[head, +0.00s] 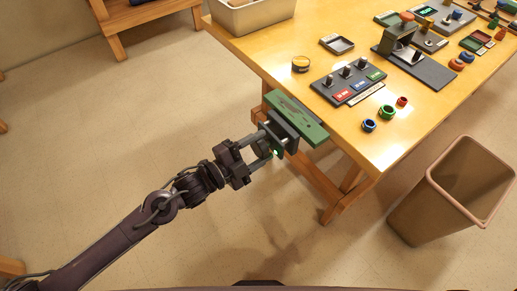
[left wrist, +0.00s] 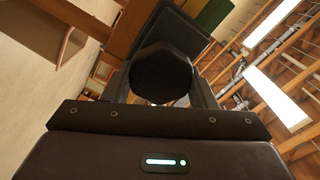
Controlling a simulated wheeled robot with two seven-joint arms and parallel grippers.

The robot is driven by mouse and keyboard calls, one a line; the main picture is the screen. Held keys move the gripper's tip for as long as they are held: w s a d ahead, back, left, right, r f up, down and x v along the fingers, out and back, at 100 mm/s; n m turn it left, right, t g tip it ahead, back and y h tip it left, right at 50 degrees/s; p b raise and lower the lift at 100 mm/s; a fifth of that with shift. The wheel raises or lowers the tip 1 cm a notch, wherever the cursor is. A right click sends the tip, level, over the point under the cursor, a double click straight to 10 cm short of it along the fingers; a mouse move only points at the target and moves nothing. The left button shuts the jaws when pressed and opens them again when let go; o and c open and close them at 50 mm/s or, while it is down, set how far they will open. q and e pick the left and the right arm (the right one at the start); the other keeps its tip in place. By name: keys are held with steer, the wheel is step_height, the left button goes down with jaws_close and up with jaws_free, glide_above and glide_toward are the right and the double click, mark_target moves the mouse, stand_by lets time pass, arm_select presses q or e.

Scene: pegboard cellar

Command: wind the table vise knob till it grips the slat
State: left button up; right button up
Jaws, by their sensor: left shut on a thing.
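The table vise (head: 284,131) is mounted at the near left edge of the wooden table, with its grey jaw plate facing out. A green slat (head: 303,120) lies along the table edge, directly behind that plate; I cannot tell whether the plate touches it. My left gripper (head: 264,146) reaches in from the left and is shut on the vise knob. In the left wrist view the dark, faceted knob (left wrist: 162,73) sits between the two fingers, with the vise plate behind it. In the head view the fingers mostly hide the knob. My right gripper is not in view.
An empty brown waste bin (head: 455,190) stands on the floor at the right. Open floor surrounds my left arm.

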arm_select(q)
steer(key=shift+m+b, duration=0.35)
steer(key=shift+m, duration=0.85)
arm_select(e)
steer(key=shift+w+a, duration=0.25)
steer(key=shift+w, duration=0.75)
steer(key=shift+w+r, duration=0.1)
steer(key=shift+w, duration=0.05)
arm_select(q)
steer(key=o, duration=1)
steer(key=shift+c, duration=0.2)
steer(key=shift+f, duration=0.1)
steer(key=shift+s+a, duration=0.25)
steer(key=v, duration=0.7)
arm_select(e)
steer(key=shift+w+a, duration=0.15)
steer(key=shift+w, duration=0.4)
